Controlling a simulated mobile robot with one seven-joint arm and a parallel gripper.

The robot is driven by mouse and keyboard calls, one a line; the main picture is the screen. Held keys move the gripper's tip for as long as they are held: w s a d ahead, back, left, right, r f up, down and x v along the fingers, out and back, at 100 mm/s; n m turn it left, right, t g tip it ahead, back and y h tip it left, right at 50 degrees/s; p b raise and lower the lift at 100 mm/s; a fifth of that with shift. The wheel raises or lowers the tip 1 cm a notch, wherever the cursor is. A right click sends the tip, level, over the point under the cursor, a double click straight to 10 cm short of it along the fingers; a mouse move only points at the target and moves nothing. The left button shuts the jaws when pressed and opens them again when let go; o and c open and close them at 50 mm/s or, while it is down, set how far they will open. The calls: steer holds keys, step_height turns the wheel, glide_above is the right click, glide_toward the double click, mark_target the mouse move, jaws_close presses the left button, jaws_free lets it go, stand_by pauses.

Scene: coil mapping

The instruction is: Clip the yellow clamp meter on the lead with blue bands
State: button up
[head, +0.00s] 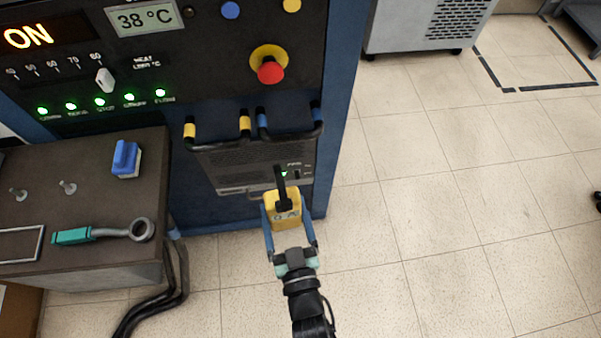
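The yellow clamp meter (284,221) is held between the two blue fingers of my gripper (284,207). Its black jaw (280,176) points up the picture, toward the cabinet. The lead with blue bands (291,135) is a black loop on the cabinet front, with a blue band near each end. In the picture the jaw's tip lies just below this loop, with a gap between them; their depth is hard to judge. Whether the jaw is open or closed is too small to tell. A similar lead with yellow bands (217,143) hangs to the left.
A red emergency button (270,71) sits above the leads. A grey unit (250,166) lies behind them. On the left, a dark bench (110,195) carries a blue block (126,157) and a teal-handled wrench (105,233). Black cables (168,298) hang below.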

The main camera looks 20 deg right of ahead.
mark_target(301, 226)
steer(key=shift+m+h, duration=0.4)
steer(key=shift+h, duration=0.2)
steer(key=d+f+b, duration=0.2)
steer(key=f, duration=0.1)
steer(key=d+f+b, duration=0.1)
steer(key=f, duration=0.1)
steer(key=shift+d, duration=0.15)
steer(key=w+d+f+b, duration=0.1)
steer(key=w+d+b, duration=0.1)
steer(key=w+b, duration=0.2)
steer(key=w+d+f+b, duration=0.2)
steer(key=w+b, duration=0.2)
steer(key=w, duration=0.5)
steer(key=shift+w+d+f, duration=0.15)
steer(key=shift+w+d, duration=0.1)
stand_by(0.4)
steer(key=o, duration=1.4)
steer(key=shift+o, duration=0.4)
steer(key=shift+f, duration=0.15)
